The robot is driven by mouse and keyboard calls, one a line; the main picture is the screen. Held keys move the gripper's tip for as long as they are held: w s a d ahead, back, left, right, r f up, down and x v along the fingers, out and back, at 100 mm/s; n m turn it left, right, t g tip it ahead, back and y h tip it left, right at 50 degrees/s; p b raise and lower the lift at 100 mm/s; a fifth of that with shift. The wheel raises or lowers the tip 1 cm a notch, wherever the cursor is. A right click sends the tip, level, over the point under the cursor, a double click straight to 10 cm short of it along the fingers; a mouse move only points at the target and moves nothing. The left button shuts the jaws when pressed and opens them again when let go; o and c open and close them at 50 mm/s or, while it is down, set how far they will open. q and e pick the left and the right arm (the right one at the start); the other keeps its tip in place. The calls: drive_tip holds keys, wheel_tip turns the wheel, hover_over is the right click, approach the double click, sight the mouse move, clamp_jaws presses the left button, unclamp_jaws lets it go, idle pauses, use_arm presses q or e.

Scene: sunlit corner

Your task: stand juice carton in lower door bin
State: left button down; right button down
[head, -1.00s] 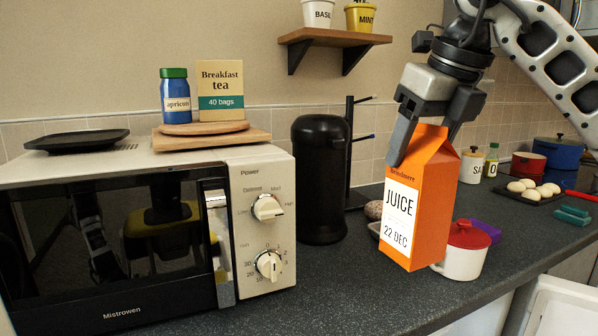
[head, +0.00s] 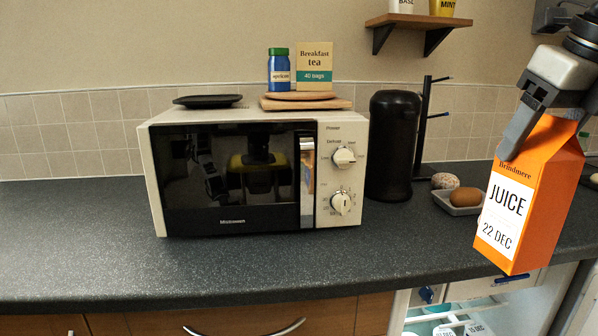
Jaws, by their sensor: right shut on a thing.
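My right gripper (head: 553,108) is shut on the top of an orange juice carton (head: 545,200) at the right of the head view. The carton hangs nearly upright, slightly tilted, in front of the counter's edge, with its label facing me. Below the counter at the lower right is an open white fridge (head: 400,312), with several items inside. A pale panel at the right edge, partly cut off, may be its door; the lower door bin cannot be made out. My left gripper is not in view.
A microwave (head: 240,180) stands on the dark counter (head: 80,235), with a tea box (head: 314,62) and a blue jar (head: 280,72) on boards on top. The counter's left is clear.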

sight(492, 178)
drive_tip(key=a+f+n, duration=0.1)
drive_tip(key=f+n, duration=0.1)
drive_tip(key=w+a+f+n+g+y, duration=0.1)
drive_tip(key=f+n, duration=0.1)
drive_tip(key=w+a+f+n+y, duration=0.1)
drive_tip(key=f+n, duration=0.1)
drive_tip(key=n, duration=0.1)
drive_tip(key=shift+w+a+f, duration=0.1)
drive_tip(key=shift+w+a, duration=0.05)
drive_tip(key=shift+w, duration=0.05)
drive_tip(key=s+a+f+n+g+h, duration=0.1)
drive_tip(key=s+a+f+n+g, duration=0.1)
drive_tip(key=f+n, duration=0.6)
drive_tip(key=s+a+f+n+g+h+p, duration=0.1)
drive_tip(key=s+a+f+n+g, duration=0.1)
drive_tip(key=f+n, duration=0.5)
drive_tip(key=s+a+f+n+g, duration=0.2)
drive_tip(key=a+f+n+g, duration=0.2)
drive_tip(key=f+n, duration=0.4)
drive_tip(key=n, duration=0.4)
drive_tip(key=shift+a+f+h+p, duration=0.3)
drive_tip(key=shift+h+p, duration=0.05)
drive_tip(key=shift+h, duration=0.05)
drive_tip(key=shift+r, duration=0.15)
